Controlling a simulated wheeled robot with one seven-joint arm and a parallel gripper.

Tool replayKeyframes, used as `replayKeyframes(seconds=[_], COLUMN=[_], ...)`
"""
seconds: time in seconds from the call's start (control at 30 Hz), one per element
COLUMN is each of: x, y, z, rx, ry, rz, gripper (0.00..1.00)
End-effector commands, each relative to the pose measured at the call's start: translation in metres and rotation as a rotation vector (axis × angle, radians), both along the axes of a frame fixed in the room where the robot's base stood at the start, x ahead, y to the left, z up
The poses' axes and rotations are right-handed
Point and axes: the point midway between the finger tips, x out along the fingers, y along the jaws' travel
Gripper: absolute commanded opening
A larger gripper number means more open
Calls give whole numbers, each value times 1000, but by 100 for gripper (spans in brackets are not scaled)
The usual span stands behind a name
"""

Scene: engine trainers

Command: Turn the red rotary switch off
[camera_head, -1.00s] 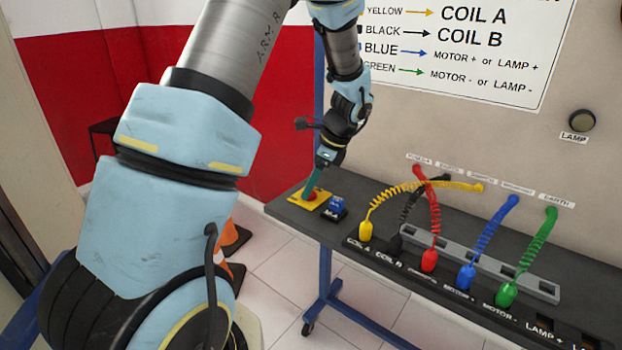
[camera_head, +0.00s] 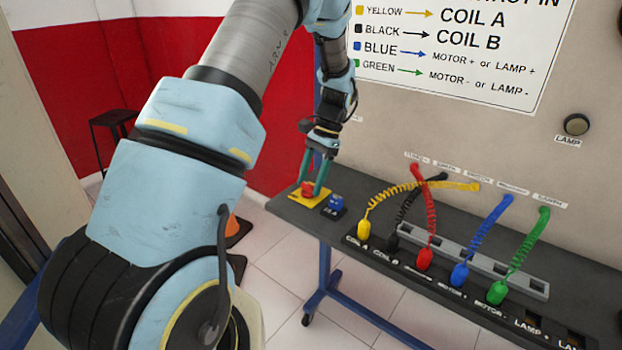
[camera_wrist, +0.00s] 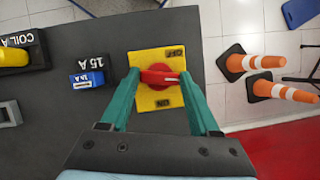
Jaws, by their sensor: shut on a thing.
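The red rotary switch (camera_wrist: 158,77) sits on a yellow plate (camera_wrist: 157,99) marked OFF and ON, at the left end of the dark bench. In the wrist view its red handle lies sideways across the plate, between the two labels. My gripper (camera_wrist: 160,78) has its two green fingers on either side of the handle, shut on its ends. In the head view my gripper (camera_head: 314,188) reaches down onto the red switch (camera_head: 308,188), and its fingers hide part of it.
A blue 15 A block (camera_wrist: 89,79) stands close beside the plate. Several coloured plugs with coiled cables, such as the yellow one (camera_head: 363,229), stand further along the bench. Orange cones (camera_wrist: 265,65) are on the floor beyond the bench edge.

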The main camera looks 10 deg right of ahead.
Motion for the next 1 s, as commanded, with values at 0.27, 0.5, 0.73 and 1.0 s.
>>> replayKeyframes(seconds=[0.27, 0.5, 0.73, 1.0], x=[1, 2, 1, 1], y=[0, 1, 1, 1], z=[0, 0, 0, 0], rx=[-1, -2, -1, -1], ry=[-1, -1, -1, -1], rz=[157, 220, 234, 234], gripper=[7, 7, 7, 64])
